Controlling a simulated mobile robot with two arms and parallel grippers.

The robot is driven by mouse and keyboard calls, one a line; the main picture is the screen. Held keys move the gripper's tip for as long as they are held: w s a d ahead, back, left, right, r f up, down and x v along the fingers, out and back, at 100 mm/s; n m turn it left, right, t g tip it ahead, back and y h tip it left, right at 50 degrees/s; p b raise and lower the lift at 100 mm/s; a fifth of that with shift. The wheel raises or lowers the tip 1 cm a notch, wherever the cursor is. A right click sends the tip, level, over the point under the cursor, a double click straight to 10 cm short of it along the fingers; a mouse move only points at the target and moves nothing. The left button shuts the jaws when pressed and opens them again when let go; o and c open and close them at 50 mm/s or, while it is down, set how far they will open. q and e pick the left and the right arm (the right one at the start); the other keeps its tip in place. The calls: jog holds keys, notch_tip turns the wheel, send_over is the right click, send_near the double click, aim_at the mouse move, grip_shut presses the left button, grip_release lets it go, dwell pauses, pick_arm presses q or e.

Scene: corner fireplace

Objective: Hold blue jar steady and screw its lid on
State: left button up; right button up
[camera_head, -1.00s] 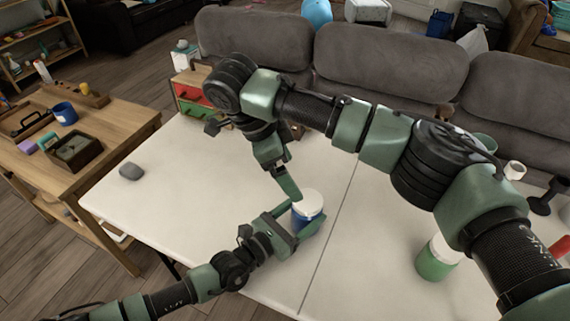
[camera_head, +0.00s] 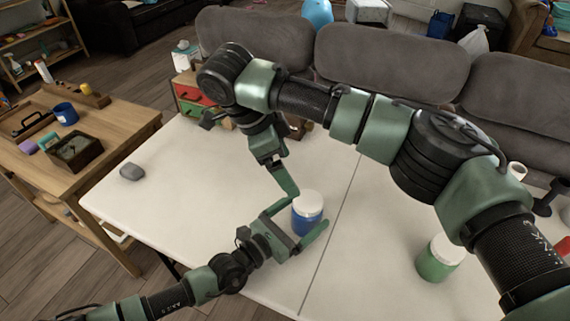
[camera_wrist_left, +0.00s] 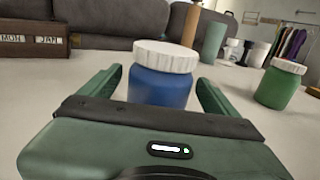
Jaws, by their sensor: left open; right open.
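The blue jar (camera_head: 306,224) stands upright on the white table, with its white lid (camera_head: 308,200) sitting level on top. In the left wrist view the jar (camera_wrist_left: 160,88) and its ribbed lid (camera_wrist_left: 166,56) are close ahead. My left gripper (camera_head: 297,222) is open, with one finger on each side of the jar. The wrist view shows a narrow gap between each finger and the jar. My right gripper (camera_head: 284,178) is open just behind and left of the lid, apart from it. Only one of its fingers shows clearly.
A green jar (camera_head: 436,262) with a white lid stands at the right of the table. A grey rounded object (camera_head: 131,172) lies at the left edge. A small drawer box (camera_head: 190,92) stands at the back. The left-middle tabletop is clear.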

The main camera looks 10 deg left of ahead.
aim_at(296, 219)
pick_arm(q)
jog(key=b+v, duration=0.1)
jog(key=v, duration=0.5)
jog(key=shift+s+a+f, duration=0.1)
jog(key=shift+s+a, duration=0.1)
jog(key=shift+a, duration=0.1)
jog(key=shift+s+a, duration=0.2)
jog(key=shift+s, duration=0.05)
